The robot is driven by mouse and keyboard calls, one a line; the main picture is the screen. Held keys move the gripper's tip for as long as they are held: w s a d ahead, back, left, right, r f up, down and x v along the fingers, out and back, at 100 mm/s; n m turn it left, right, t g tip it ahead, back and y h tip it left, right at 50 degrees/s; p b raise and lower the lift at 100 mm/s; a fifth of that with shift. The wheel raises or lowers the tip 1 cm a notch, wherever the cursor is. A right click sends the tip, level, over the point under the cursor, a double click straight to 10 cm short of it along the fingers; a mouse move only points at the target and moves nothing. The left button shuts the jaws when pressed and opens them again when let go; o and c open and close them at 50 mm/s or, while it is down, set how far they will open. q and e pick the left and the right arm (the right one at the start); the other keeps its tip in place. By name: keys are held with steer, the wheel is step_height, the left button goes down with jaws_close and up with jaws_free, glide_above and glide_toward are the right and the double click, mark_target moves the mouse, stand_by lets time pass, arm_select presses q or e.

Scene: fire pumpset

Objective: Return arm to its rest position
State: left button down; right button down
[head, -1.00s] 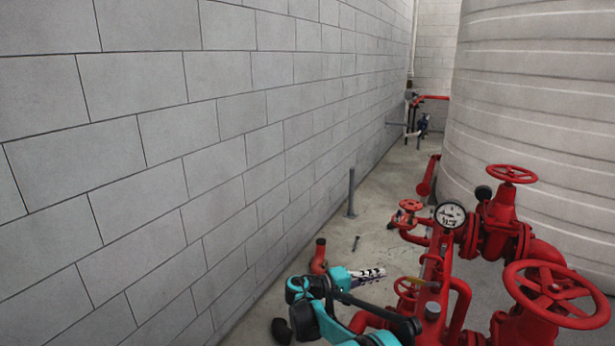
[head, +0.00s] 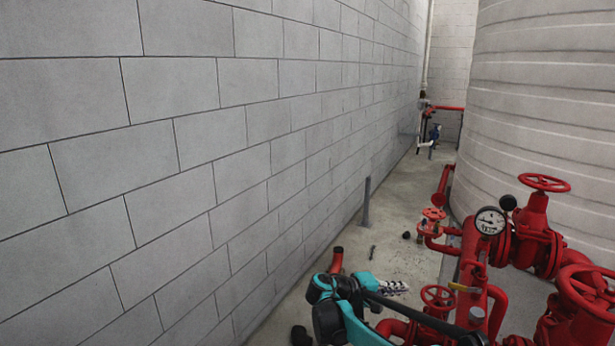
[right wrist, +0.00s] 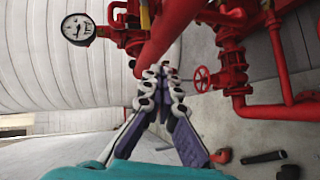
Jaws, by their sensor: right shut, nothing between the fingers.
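My right gripper (head: 404,289) shows at the lower middle of the head view, at the end of my teal and black right arm. It points away toward the red pump pipework (head: 470,282). In the right wrist view the two white-and-purple fingers (right wrist: 161,72) come together at the tips with nothing between them. A red pipe (right wrist: 172,32) appears just past the tips; whether they touch it I cannot tell. My left gripper is in neither view.
A grey block wall (head: 200,150) runs along the left. Red valves, a handwheel (head: 545,182) and a pressure gauge (head: 490,221) stand at the right, before a large pale tank (head: 550,100). A short grey post (head: 366,202) rises from the floor (head: 395,225) by the wall.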

steer(key=s+f+y+b, duration=0.15)
steer(key=s+y, duration=0.55)
steer(key=s, duration=0.9)
steer(key=s+a+f+m+t+y+b, duration=0.1)
steer(key=s+a+f+y, duration=0.2)
steer(key=s, duration=0.6)
steer(key=s+a+f+m+t+y+b, duration=0.1)
steer(key=s+a+f+y, duration=0.3)
steer(key=s, duration=0.5)
steer(key=shift+s+a+f+m+b, duration=0.2)
steer(key=shift+a+f+m+b, duration=0.25)
steer(key=shift+f+b, duration=0.3)
steer(key=shift+d+f, duration=0.1)
steer(key=shift+d, duration=0.2)
